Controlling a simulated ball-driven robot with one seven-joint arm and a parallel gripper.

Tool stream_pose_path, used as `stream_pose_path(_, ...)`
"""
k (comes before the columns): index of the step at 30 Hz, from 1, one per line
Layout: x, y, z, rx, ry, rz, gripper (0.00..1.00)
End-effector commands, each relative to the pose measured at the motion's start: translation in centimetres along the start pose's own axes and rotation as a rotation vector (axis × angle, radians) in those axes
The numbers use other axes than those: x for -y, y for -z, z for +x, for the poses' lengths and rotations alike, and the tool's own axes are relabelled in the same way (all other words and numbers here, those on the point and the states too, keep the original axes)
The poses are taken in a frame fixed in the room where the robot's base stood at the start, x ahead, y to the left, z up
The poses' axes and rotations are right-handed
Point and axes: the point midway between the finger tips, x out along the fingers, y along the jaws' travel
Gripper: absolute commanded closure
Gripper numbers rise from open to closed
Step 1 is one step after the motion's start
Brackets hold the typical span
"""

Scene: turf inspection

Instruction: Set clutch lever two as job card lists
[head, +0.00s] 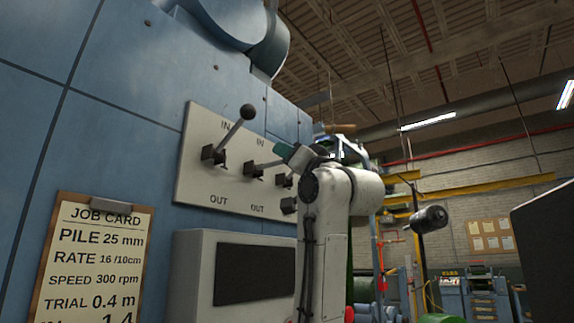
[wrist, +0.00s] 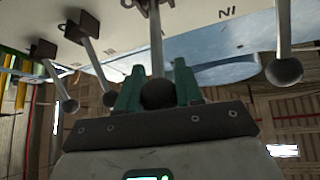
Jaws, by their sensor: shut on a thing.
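A pale lever panel (head: 190,172) on the blue machine has IN at its top and OUT below. Its first lever (head: 237,127) slants up toward IN with a dark ball knob. The second lever (head: 262,166) juts out roughly level, slightly raised, toward my gripper (head: 286,151). In the wrist view the green fingers of my gripper (wrist: 159,90) are shut around the dark ball knob (wrist: 157,95) of that lever. The job card (head: 100,255) reads PILE 25 mm, RATE 16/10cm, SPEED 300 rpm, TRIAL 0.4 m; its last line is cut off, ending in 1.4.
The first lever's knob (wrist: 285,73) hangs right of my gripper in the wrist view. A grey box with a dark screen (head: 255,275) stands below the panel.

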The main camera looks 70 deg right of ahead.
Motion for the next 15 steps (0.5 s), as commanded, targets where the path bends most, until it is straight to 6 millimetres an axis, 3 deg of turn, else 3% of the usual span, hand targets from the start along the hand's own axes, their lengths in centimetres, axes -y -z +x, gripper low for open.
stream_pose_path(1,-0.3,-1.0,-0.7,-0.043,0.009,0.014,1.0)
stream_pose_path(7,-0.8,-2.2,-1.6,-0.212,0.04,0.045,1.0)
stream_pose_path(15,-1.4,-3.8,-2.3,-0.202,0.036,0.04,1.0)
